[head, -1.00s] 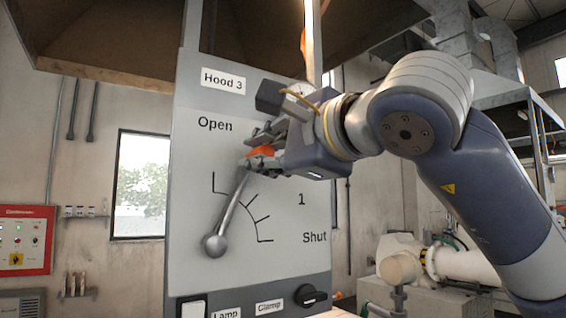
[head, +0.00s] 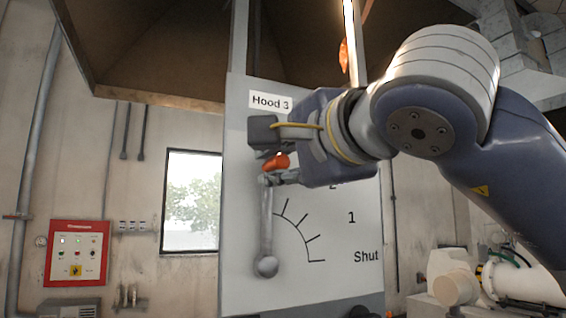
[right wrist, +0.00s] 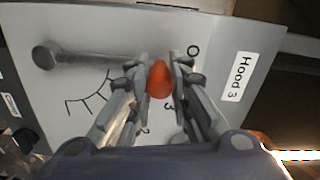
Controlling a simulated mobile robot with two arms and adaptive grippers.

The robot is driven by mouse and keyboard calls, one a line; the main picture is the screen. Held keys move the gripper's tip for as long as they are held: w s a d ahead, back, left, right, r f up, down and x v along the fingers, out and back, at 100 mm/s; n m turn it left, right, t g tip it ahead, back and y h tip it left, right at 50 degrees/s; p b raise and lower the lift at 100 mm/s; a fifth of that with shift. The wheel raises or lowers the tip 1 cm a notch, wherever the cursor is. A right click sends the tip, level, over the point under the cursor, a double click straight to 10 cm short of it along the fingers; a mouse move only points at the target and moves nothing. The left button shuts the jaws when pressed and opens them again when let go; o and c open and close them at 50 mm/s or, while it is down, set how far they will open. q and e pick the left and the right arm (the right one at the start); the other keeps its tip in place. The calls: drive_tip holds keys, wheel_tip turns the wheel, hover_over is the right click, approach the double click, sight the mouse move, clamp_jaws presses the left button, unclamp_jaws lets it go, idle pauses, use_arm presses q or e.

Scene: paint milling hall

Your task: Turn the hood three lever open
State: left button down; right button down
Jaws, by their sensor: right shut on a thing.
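The Hood 3 panel (head: 330,285) is a grey plate with a lever and a tick scale marked from Shut upward. The lever (head: 266,225) has a metal rod and a round pivot (head: 267,266) at its lower end. It points nearly straight up, at the Open end of the scale. My right gripper (head: 275,168) is shut on the lever's orange-red knob (right wrist: 158,78) at the top and hides the Open word in the head view. In the right wrist view the knob sits between the two fingers. My left gripper is not in view.
A red control box (head: 77,253) hangs on the wall at the left, beside a window (head: 192,205). The hood (head: 170,50) overhangs above the panel. White pipework (head: 520,285) stands at the lower right.

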drive_tip(key=c, duration=1.4)
unclamp_jaws()
drive_tip(key=shift+a, duration=0.1)
drive_tip(key=shift+s, duration=0.1)
drive_tip(key=v, duration=1.2)
drive_tip(key=shift+r, duration=0.1)
